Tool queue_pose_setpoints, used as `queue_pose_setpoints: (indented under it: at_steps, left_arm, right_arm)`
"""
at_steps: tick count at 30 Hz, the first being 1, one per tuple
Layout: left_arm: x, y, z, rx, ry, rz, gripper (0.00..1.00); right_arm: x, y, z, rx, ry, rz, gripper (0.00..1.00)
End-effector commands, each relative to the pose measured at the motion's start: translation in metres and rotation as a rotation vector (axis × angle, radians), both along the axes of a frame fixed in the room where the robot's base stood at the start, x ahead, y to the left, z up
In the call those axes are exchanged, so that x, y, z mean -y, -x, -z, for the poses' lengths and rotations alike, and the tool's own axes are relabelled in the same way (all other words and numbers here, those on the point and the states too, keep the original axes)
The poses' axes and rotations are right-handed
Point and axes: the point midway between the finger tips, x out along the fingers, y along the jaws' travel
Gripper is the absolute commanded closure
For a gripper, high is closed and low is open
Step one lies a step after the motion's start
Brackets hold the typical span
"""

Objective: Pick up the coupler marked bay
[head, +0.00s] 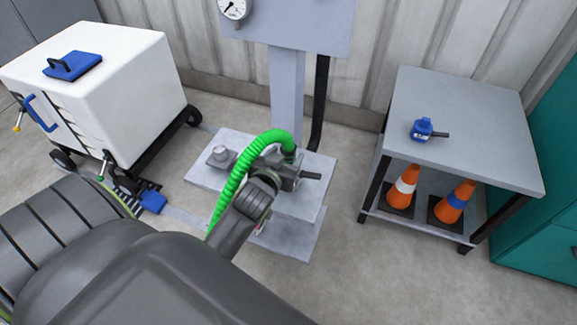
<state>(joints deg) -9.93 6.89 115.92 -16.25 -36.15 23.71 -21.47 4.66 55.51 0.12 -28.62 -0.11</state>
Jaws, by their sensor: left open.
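A small blue coupler (422,129) with a pale label and a dark stub pointing right lies on the grey side table (465,115). Its marking is too small to read. My left gripper (288,176) is open over the low pale manifold stand (316,197), far to the left of the blue coupler. A green ribbed hose (240,166) arches over my left wrist, and its right end comes down at a grey fitting beside the gripper. The gripper partly hides this fitting, so I cannot tell whether they touch. My right gripper is out of view.
A white wheeled tote (105,75) stands at the left. A grey post (287,90) with a gauge (233,8) rises behind the stand. Two orange cones (403,187) are on the table's lower shelf. A teal cabinet (545,215) stands right. Floor between stand and table is clear.

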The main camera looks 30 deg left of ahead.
Motion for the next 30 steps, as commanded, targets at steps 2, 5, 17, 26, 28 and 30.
queue_pose_setpoints:
  at_steps: [2,5,17,26,28,30]
  left_arm:
    - [-0.003,-0.008,0.002,0.000,-0.003,0.001,0.43]
    - [-0.007,-0.023,0.007,0.001,-0.003,0.001,0.43]
    - [-0.013,-0.046,0.014,0.001,-0.001,0.001,0.43]
    - [-0.013,-0.045,0.014,0.000,-0.001,0.001,0.72]
    - [-0.013,-0.045,0.014,0.000,-0.001,0.001,0.81]
    - [-0.013,-0.045,0.014,0.000,-0.001,0.001,0.91]
  right_arm:
    - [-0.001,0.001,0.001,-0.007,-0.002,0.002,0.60]
    - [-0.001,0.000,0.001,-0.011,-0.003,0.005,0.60]
    - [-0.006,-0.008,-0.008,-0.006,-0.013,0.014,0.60]
    - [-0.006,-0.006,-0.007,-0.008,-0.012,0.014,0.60]
    - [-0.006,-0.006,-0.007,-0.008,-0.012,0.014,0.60]
    - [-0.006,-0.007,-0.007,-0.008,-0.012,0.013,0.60]
